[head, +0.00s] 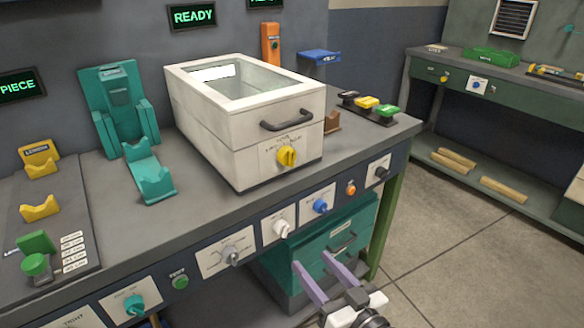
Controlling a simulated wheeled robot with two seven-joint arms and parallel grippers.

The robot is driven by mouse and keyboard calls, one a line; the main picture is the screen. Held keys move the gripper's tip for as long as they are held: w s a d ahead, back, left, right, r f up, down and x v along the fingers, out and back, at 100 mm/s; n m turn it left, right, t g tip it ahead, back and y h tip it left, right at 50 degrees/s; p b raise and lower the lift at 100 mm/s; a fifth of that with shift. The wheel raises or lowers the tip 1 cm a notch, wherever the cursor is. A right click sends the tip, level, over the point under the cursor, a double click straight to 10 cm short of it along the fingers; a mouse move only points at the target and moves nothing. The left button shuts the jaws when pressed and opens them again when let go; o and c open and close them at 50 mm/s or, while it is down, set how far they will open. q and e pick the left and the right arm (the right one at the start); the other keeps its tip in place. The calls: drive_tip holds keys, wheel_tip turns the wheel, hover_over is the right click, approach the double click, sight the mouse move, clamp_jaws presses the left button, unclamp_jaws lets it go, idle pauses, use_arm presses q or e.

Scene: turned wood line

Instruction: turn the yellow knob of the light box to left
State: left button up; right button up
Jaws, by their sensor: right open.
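The light box (220,137) is a cream-white box with a glass window in its lid and a dark handle on its front. It stands on the grey bench. Its yellow knob (287,156) sits on the front face below the handle, on a small labelled plate. The label is too small to read surely. My right gripper (303,273) is at the bottom of the view, below and in front of the bench edge, with two purple fingers apart and nothing between them. It is well below the yellow knob and not touching it. My left gripper is not in view.
The bench's front panel carries several knobs, including a white one (281,228) and a blue one (320,206). A teal drawer cabinet (318,262) is under the bench. Teal holders (152,182) stand left of the box.

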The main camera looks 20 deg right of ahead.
sight(293, 162)
drive_tip(key=w+d+r+t+y+b, duration=0.1)
drive_tip(key=w+r+t, duration=0.15)
drive_tip(key=r, duration=0.45)
drive_tip(key=w+d+r+t+y, duration=0.1)
drive_tip(key=w+r+t, duration=0.15)
drive_tip(key=r, duration=0.45)
drive_tip(key=x, duration=0.9)
drive_tip(key=shift+w+f, duration=0.15)
drive_tip(key=shift+f, duration=0.2)
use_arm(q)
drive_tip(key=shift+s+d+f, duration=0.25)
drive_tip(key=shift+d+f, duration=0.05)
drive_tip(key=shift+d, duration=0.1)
use_arm(e)
drive_tip(key=shift+w+a+r, duration=0.15)
drive_tip(key=shift+w+r, duration=0.1)
drive_tip(key=shift+w, duration=0.45)
drive_tip(key=c, duration=1.1)
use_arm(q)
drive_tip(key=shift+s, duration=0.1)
use_arm(e)
drive_tip(key=shift+o, duration=0.3)
